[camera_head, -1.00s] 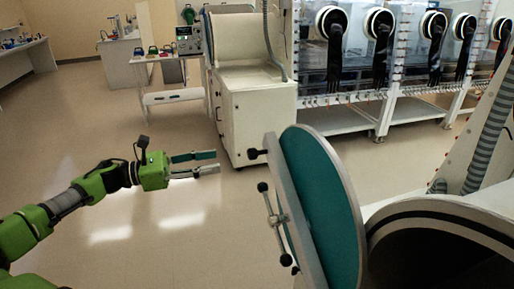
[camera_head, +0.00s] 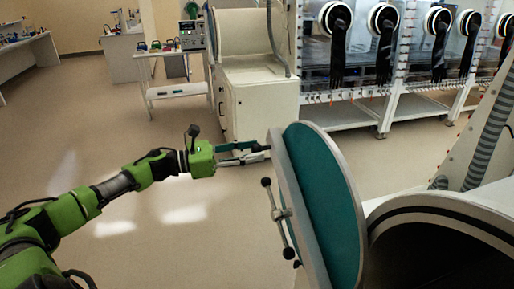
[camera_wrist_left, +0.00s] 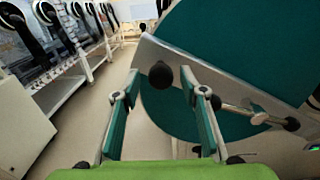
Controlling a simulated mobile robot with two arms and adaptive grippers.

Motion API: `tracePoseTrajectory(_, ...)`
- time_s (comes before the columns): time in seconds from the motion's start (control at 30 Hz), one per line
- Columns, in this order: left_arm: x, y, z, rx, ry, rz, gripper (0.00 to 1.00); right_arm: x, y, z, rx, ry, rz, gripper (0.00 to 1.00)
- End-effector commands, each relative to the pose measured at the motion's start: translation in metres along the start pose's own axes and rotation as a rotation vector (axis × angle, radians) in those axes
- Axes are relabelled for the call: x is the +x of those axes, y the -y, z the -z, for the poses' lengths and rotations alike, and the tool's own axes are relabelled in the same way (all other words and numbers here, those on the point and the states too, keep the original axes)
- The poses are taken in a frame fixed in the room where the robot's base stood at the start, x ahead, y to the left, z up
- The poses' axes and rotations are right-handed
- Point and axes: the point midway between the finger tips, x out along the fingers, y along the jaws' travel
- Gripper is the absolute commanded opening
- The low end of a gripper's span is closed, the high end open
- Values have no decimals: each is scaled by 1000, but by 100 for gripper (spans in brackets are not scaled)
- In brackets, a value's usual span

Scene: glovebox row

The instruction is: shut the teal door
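The teal door (camera_head: 325,200) is round with a pale rim and stands open beside the dark round chamber opening (camera_head: 430,255). A grey bar (camera_head: 290,215) crosses its outer side, with a handle (camera_head: 278,213) with black ball ends. My left gripper (camera_head: 262,152) is at the bar's far end, where its fingers hide the black knob. In the left wrist view the teal door (camera_wrist_left: 235,50) fills the upper right, and the black knob (camera_wrist_left: 160,75) shows between the open fingers of the gripper (camera_wrist_left: 158,80). Contact cannot be told. My right gripper is not in view.
A white cabinet (camera_head: 260,105) stands behind the gripper. A row of gloveboxes with black gloves (camera_head: 384,50) runs along the back right. A small white cart (camera_head: 175,90) is farther back. The floor left of the door is clear.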

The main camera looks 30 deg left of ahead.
Motion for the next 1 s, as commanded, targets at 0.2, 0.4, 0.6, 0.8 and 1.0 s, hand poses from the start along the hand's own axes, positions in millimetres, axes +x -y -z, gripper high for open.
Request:
tracePoseTrajectory(0.2, 16, 0, -2, 1, 2, 1, 39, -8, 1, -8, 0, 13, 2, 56)
tracePoseTrajectory(0.4, 20, 0, 0, 1, -1, 1, 39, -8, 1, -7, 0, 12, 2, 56)
tracePoseTrajectory(0.6, 20, 0, 0, 0, -1, 1, 34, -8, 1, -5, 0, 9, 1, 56)
tracePoseTrajectory(0.8, 20, 0, 0, 0, 0, 1, 0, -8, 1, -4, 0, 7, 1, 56)
tracePoseTrajectory(1.0, 20, 0, -5, 12, 1, 2, 0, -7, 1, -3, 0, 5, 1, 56)
